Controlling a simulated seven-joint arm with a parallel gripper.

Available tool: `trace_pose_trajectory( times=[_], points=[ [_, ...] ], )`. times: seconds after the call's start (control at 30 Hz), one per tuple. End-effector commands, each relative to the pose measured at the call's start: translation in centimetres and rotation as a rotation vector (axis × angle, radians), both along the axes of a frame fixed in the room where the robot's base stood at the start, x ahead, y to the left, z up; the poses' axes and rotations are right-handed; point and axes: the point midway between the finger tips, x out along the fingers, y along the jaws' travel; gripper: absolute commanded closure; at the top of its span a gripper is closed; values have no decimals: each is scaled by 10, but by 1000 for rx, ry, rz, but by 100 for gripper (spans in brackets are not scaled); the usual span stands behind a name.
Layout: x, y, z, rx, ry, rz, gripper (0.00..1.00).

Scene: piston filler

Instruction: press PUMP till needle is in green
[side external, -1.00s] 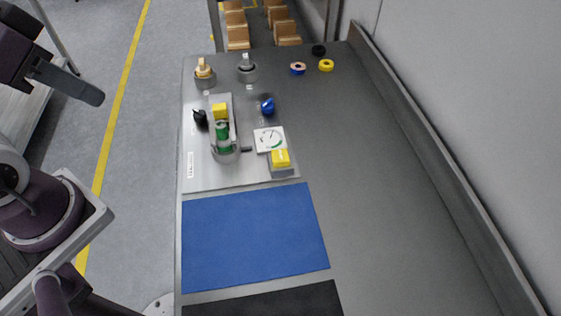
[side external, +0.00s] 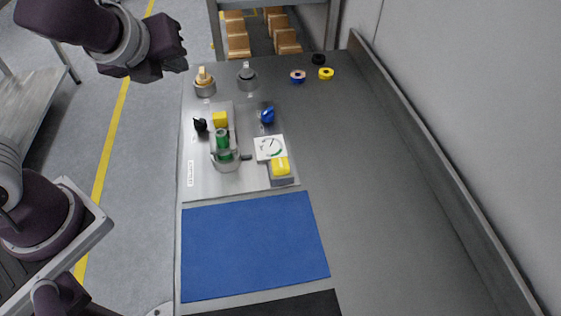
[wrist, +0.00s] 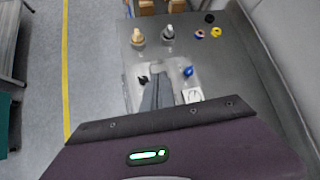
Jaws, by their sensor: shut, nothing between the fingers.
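A white square gauge (side external: 268,148) lies on the grey panel, with a thin dark needle and a green arc at its lower right. The needle looks outside the green, but is too small to read exactly. A yellow push block (side external: 281,166) on a grey base sits just below the gauge; I cannot read whether it is marked PUMP. My gripper (wrist: 157,88) is shut and empty, pointing toward the panel. In the side view its wrist is up at the left, well apart from the panel. In the wrist view the gauge (wrist: 194,95) shows, and the yellow block is hidden.
The filler with a green cylinder (side external: 222,140) and a yellow block (side external: 220,119) stands left of the gauge. A blue knob (side external: 267,115) and a black knob (side external: 200,125) are nearby. Two capped jars and tape rolls sit behind. A blue mat (side external: 254,245) lies in front.

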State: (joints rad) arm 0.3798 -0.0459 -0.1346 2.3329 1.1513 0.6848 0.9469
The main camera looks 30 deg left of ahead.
Motion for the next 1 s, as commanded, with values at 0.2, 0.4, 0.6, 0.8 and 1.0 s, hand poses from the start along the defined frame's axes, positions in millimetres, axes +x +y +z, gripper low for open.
trace_pose_trajectory(
  times=[0.2,0.4,0.6,0.8,1.0],
  points=[
    [48,-86,-41,494,107,-770,100],
    [56,-147,-74,772,122,-1222,100],
    [55,-167,-86,865,117,-1369,100],
    [56,-167,-86,867,115,-1372,100],
    [55,-166,-92,867,121,-1370,100]
  ],
)
